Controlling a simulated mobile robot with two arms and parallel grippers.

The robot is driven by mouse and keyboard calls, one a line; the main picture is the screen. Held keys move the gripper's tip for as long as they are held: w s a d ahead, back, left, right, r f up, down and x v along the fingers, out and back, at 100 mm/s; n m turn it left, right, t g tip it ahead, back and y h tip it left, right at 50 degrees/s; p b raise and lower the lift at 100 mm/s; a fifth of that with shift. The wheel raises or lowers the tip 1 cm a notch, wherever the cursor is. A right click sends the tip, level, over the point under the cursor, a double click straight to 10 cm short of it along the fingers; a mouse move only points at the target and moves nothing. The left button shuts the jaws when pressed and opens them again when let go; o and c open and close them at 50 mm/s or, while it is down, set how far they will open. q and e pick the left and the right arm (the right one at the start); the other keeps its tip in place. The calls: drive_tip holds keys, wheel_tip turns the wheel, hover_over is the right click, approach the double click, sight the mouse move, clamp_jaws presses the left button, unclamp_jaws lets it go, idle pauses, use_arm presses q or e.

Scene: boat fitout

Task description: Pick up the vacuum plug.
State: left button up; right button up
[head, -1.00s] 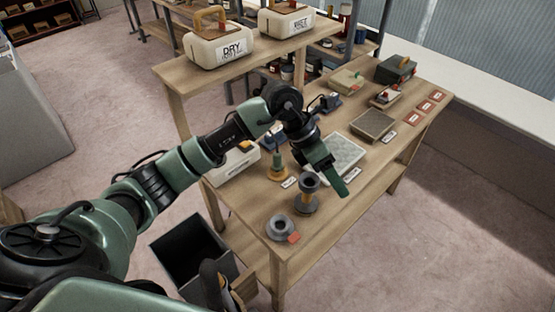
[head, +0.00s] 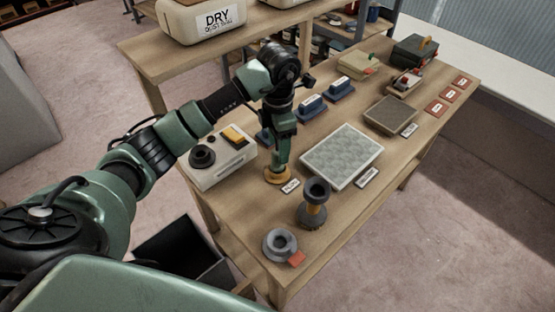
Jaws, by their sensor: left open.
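My left gripper (head: 280,162) is open and points down at a small round orange-tan stand (head: 277,178) on the workbench. A dark green upright piece on this stand, which I take for the vacuum plug, is now mostly hidden by the gripper. I cannot tell whether the fingers touch it. A small white label (head: 291,186) lies in front of the stand; its text is too small to read surely. My right gripper is not in view.
A white box (head: 222,168) with a black round port stands left of the gripper. A grey-topped panel (head: 342,156) lies to the right. A raised shelf (head: 150,62) is behind.

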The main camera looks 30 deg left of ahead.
sight(277, 160)
use_arm(q)
drive_tip(key=shift+s+f+p, duration=0.2)
drive_tip(key=shift+f+p, duration=0.1)
drive_tip(key=shift+f, duration=0.1)
drive_tip(key=f, duration=0.1)
drive_tip(key=f+p, duration=0.1)
drive_tip(key=f, duration=0.1)
drive_tip(key=shift+s+d+f+p, duration=0.15)
drive_tip(key=shift+s+f+p, duration=0.1)
drive_tip(key=shift+s+p, duration=0.1)
drive_tip(key=shift+w+f, duration=0.1)
drive_tip(key=shift+f, duration=0.35)
clamp_jaws()
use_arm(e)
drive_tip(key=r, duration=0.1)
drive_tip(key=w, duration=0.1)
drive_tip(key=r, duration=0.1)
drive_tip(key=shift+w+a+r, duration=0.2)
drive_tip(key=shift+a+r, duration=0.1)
